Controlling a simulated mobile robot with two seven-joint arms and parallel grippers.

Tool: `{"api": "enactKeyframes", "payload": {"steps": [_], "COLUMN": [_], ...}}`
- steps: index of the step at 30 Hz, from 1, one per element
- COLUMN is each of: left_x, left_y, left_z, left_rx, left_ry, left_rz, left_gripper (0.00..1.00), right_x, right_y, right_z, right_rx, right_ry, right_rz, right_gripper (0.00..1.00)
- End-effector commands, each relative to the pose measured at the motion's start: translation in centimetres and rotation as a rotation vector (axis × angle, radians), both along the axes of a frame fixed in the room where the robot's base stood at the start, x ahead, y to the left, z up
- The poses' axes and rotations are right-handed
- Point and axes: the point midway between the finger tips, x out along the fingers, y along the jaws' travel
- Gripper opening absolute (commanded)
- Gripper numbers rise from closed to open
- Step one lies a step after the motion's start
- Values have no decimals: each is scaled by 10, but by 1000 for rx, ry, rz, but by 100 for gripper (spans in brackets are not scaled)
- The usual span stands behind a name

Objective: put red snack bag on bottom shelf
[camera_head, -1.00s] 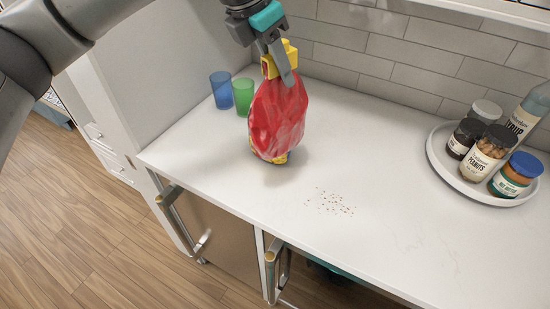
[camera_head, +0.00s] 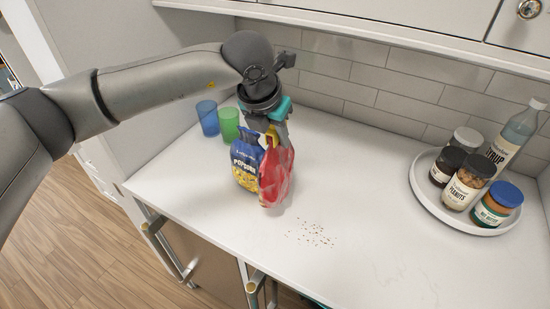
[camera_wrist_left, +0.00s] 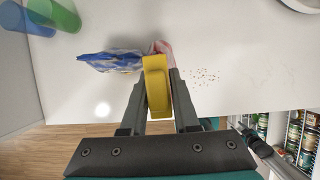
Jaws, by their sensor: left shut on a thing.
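The red snack bag (camera_head: 277,175) is in my left gripper (camera_head: 274,133), which is shut on its yellow top. The bag hangs upright over the counter, close to the surface; whether it touches cannot be told. In the left wrist view my left gripper (camera_wrist_left: 158,85) has its fingers on either side of the yellow clip (camera_wrist_left: 157,88), with part of the red bag (camera_wrist_left: 163,47) beyond it. The bottom shelf cannot be made out in the head view. My right gripper is not in view.
A blue popcorn bag (camera_head: 246,164) stands just left of the red bag. Blue (camera_head: 208,118) and green cups (camera_head: 229,124) stand behind left. A round white tray (camera_head: 425,193) with jars and a syrup bottle is at right. Crumbs (camera_head: 311,234) lie on the counter (camera_head: 360,180). Jars (camera_wrist_left: 308,135) show low right in the wrist view.

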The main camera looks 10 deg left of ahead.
Motion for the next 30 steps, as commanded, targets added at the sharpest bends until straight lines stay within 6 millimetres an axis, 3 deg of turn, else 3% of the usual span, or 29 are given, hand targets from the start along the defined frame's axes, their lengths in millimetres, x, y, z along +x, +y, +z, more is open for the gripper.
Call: {"api": "enactKeyframes", "payload": {"steps": [15, 29, 30], "left_x": [0, 1, 0], "left_y": [0, 0, 0], "left_z": [-65, -73, -73], "left_rx": [1, -1, 0], "left_ry": [-1, -3, -1], "left_rz": [0, -1, -1], "left_gripper": [0, 0, 33], "right_x": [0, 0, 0], "right_y": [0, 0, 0], "right_z": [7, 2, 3], "right_rx": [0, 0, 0], "right_ry": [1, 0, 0], "right_rz": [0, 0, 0], "right_gripper": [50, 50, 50]}}
